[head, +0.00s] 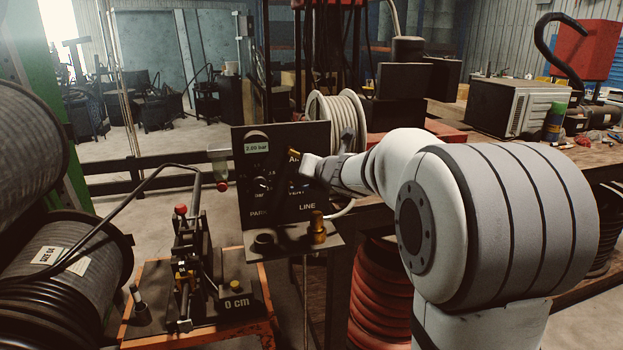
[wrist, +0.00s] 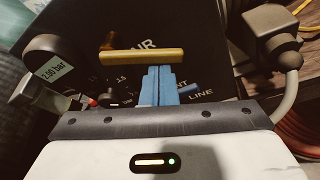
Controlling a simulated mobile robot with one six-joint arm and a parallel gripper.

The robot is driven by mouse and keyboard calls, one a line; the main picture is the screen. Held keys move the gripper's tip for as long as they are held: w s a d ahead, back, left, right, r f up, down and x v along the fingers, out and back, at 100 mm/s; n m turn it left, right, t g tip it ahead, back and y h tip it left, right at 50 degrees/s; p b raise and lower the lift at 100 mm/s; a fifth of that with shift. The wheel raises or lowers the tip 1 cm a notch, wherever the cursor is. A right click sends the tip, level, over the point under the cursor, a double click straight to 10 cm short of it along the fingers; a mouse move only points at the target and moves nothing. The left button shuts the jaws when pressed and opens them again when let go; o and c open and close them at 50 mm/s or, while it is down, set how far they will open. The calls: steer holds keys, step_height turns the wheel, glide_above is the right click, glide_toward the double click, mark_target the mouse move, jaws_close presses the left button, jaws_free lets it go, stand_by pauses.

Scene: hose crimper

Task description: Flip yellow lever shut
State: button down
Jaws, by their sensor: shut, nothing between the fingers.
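The yellow lever (head: 293,154) is on the black control panel (head: 246,205), just left of my gripper's end in the head view. In the wrist view the yellow lever (wrist: 142,57) is a bar lying nearly level across the picture, below the partly hidden "AIR" lettering. My gripper (wrist: 158,72) has its blue fingers shut together with nothing between them. The fingertips point at the panel and appear just below the bar; I cannot tell whether they touch it. In the head view the fingers are mostly hidden.
A gauge (wrist: 58,67) reading 2.00 bar is at the panel's upper left. A grey hose (wrist: 290,80) runs along the right. In the head view, a brass fitting (head: 318,228) stands on the panel's shelf, and the crimper bench (head: 150,330) with a red-knobbed lever is lower left.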

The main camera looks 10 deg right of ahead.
steer(key=shift+d+r+n+h, duration=0.3)
steer(key=shift+r+n+h, duration=0.25)
steer(key=shift+n, duration=0.45)
steer(key=shift+a, duration=0.15)
steer(key=shift+a+r, duration=0.2)
steer(key=shift+a, duration=0.4)
